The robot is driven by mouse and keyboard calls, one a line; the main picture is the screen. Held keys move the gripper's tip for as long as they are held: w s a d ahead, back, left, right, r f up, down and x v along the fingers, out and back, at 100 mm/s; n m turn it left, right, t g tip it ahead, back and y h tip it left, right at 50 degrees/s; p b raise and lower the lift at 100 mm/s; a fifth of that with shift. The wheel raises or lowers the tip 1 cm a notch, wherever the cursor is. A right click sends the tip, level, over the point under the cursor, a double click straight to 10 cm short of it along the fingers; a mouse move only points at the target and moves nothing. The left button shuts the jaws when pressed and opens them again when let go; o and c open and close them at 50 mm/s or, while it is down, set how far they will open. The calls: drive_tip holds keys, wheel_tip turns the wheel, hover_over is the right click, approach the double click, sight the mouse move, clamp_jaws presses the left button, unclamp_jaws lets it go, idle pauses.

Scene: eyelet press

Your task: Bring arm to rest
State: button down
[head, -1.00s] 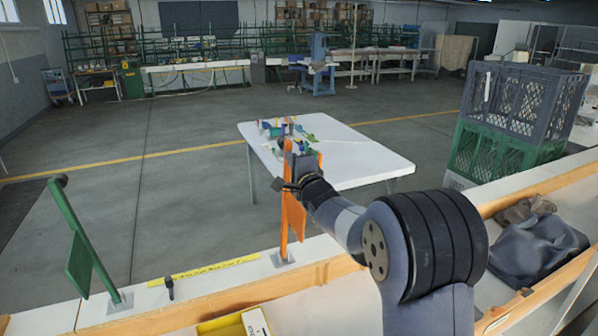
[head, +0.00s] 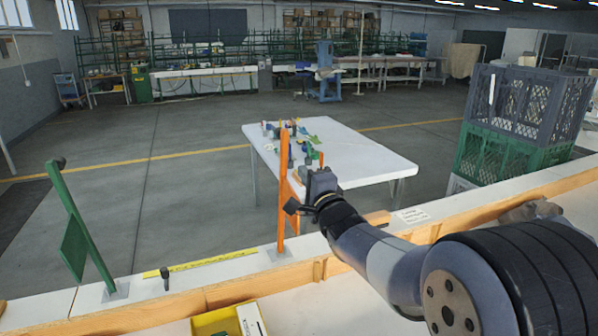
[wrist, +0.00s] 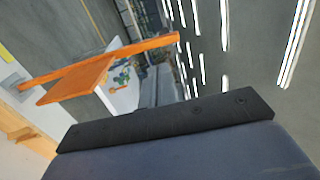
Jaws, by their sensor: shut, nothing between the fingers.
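My arm reaches in from the lower right of the head view. My gripper (head: 320,180) is at its end, shut and empty, just right of an upright orange lever (head: 283,190) with a flat orange plate. The fingertips are too small to make out clearly there, and I cannot tell whether the gripper touches the lever. In the wrist view the orange lever (wrist: 145,47) and its plate (wrist: 75,80) lie across the upper left, beyond a dark bar and grey housing along the bottom.
A green lever (head: 80,220) leans at the left on the bench, with yellow tape (head: 205,265) nearby. A yellow bin (head: 215,320) is at the front. A white table (head: 375,155) with small items stands beyond. Stacked crates (head: 515,125) are at the right. Open floor lies left.

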drive_tip(key=shift+s+d+f, duration=0.15)
drive_tip(key=shift+s+d, duration=0.1)
drive_tip(key=shift+s, duration=0.4)
